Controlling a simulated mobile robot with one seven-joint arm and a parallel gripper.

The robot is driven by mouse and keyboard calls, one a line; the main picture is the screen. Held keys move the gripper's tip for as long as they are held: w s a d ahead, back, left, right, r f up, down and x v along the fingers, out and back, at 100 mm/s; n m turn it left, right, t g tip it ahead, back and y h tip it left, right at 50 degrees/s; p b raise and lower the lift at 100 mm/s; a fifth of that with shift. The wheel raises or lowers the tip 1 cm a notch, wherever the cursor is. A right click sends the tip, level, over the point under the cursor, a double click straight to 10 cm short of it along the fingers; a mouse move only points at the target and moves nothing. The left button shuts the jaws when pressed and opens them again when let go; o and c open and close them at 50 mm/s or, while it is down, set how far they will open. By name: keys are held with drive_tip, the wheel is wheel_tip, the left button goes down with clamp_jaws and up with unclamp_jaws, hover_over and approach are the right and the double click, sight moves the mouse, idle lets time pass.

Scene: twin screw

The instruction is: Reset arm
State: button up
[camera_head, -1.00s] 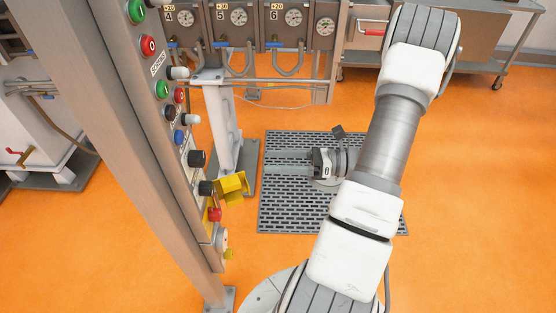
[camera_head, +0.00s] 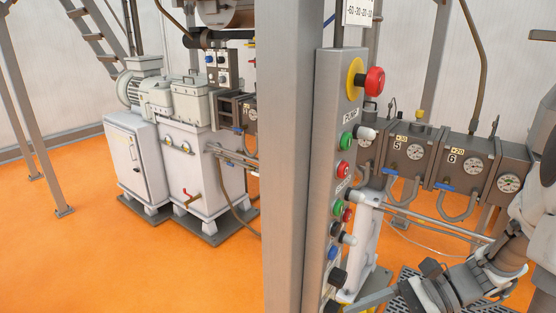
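My arm (camera_head: 540,215) reaches in from the right edge, white and grey, with its upper part cut off by the frame. My gripper (camera_head: 370,301) is low in the picture, just right of the foot of the control panel, pointing left. One long grey finger shows beside the panel's lower knobs. The rest of the fingers is cut off by the bottom edge or hidden, so I cannot tell whether they are apart. I see nothing held.
A tall grey post (camera_head: 287,160) with a button panel (camera_head: 327,130) stands close by. A red emergency button (camera_head: 375,82) sticks out from it. Gauge boxes (camera_head: 460,162) stand behind. A white machine (camera_head: 190,170) is at left. The orange floor at lower left is clear.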

drive_tip(key=s+a+r+n+h, duration=0.5)
drive_tip(key=s+n+h, duration=0.4)
drive_tip(key=n+h, duration=0.25)
drive_tip(key=w+d+r+n+t+h, duration=0.1)
drive_tip(key=w+d+r+n+t, duration=0.3)
drive_tip(key=d+r+n+t, duration=0.1)
drive_tip(key=shift+w+r+n+t+b, duration=0.3)
drive_tip(key=shift+r+n+t+b, duration=0.1)
drive_tip(key=shift+r+n+t, duration=0.3)
